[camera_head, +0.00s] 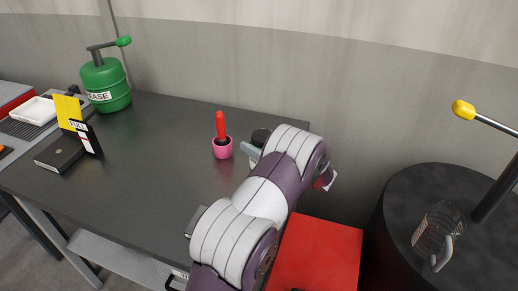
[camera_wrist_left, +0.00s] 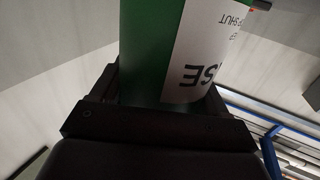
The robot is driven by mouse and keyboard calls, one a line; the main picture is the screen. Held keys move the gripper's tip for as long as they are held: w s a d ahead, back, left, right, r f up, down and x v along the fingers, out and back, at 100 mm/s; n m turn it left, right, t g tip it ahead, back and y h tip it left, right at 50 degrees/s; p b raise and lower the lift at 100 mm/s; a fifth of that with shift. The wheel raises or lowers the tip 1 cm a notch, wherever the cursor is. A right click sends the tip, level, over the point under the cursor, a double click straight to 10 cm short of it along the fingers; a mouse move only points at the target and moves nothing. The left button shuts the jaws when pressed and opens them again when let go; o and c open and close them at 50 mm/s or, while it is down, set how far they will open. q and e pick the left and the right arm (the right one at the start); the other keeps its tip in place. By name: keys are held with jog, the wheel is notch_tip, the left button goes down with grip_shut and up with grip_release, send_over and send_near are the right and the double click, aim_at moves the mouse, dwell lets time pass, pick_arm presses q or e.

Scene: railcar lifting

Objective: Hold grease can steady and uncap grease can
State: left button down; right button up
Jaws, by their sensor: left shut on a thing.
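In the left wrist view a green can (camera_wrist_left: 145,50) with a white label fills the space between the dark fingers of my left gripper (camera_wrist_left: 160,90). The label reads "SE" and "SHUT" upside down. The gripper is shut on this can, and its top is out of the picture. In the head view a purple and white arm of mine crosses the middle and hides most of what lies behind it; I cannot make out the held can there. A green pump can (camera_head: 106,84) with a label ending in "EASE" stands upright at the table's back left. My right gripper is not seen.
The dark table (camera_head: 150,140) has a pink cup (camera_head: 222,150) with a red-handled tool, a black box (camera_head: 60,154) and a yellow card (camera_head: 67,110). A red box top (camera_head: 318,255) and a black drum (camera_head: 400,225) stand at right. The table's middle is mostly clear.

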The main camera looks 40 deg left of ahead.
pick_arm(q)
notch_tip(320, 180, down, 3)
jog(key=shift+d+r, duration=0.1)
jog(key=shift+r, duration=0.05)
jog(key=shift+f, duration=0.25)
grip_release()
